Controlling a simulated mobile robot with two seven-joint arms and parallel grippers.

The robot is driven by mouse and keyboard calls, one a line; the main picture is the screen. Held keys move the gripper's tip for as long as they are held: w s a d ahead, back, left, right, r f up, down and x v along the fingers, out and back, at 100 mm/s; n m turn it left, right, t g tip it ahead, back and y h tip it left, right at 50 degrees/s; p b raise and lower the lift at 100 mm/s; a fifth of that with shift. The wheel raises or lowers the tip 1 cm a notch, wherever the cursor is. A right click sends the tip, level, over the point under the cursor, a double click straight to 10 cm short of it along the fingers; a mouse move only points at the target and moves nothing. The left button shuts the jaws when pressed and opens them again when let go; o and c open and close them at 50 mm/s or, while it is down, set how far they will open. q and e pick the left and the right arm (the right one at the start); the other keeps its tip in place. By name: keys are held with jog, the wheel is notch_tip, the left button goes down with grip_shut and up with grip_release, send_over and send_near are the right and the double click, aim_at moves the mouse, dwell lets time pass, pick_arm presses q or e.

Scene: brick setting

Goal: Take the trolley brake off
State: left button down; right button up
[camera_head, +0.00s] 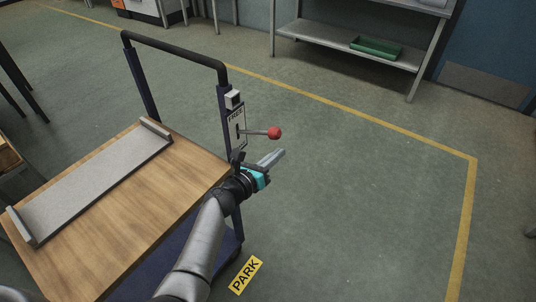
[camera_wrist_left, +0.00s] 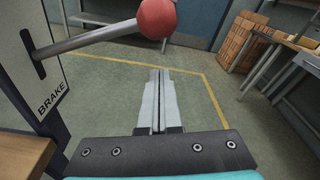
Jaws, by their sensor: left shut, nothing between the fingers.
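The trolley (camera_head: 190,205) has a wooden deck and a dark push handle (camera_head: 175,47). On its right handle post is a white brake plate (camera_head: 237,128) marked FREE at the top; the left wrist view shows BRAKE at the plate's lower end (camera_wrist_left: 52,98). A grey lever (camera_head: 257,132) with a red ball knob (camera_head: 275,133) sticks out from the plate's slot to the right, roughly mid-plate. My left gripper (camera_head: 278,156) is shut and empty, just below the knob and apart from it. In the left wrist view the knob (camera_wrist_left: 156,18) is above the closed fingers (camera_wrist_left: 158,78). My right gripper is not in view.
A grey tray (camera_head: 95,180) lies on the deck. A yellow PARK label (camera_head: 246,274) is on the floor by the trolley. A yellow floor line (camera_head: 400,128) bounds clear floor to the right. A metal shelf (camera_head: 345,45) with a green bin (camera_head: 375,48) stands at the back.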

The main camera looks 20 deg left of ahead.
pick_arm(q)
jog(key=p+v, duration=0.2)
jog(key=v, duration=0.8)
jog(key=shift+w+r, duration=0.1)
